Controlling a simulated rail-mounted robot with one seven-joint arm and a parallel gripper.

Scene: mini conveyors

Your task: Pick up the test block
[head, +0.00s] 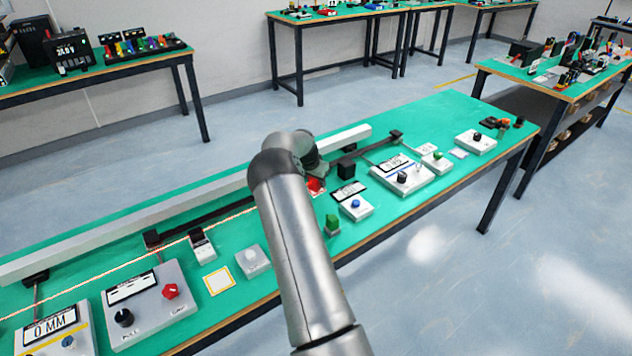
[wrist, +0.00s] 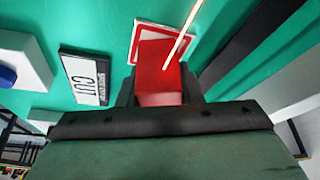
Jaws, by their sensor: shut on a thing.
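The test block is a red block (wrist: 160,72), held between the two dark fingers of my gripper (wrist: 163,90) in the wrist view. My gripper is shut on it. A white mat with a red border (wrist: 136,42) lies just beyond the block; I cannot tell whether the block touches it. In the head view a small part of the red block (head: 315,186) shows beside my arm, and my arm hides most of the gripper there.
A CUT label plate (wrist: 84,78) and a white box with a blue knob (head: 356,207) stand close by. Control boxes with knobs (head: 402,176) line the green table. A long grey rail (head: 210,197) runs along the back. A thin light line crosses the table.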

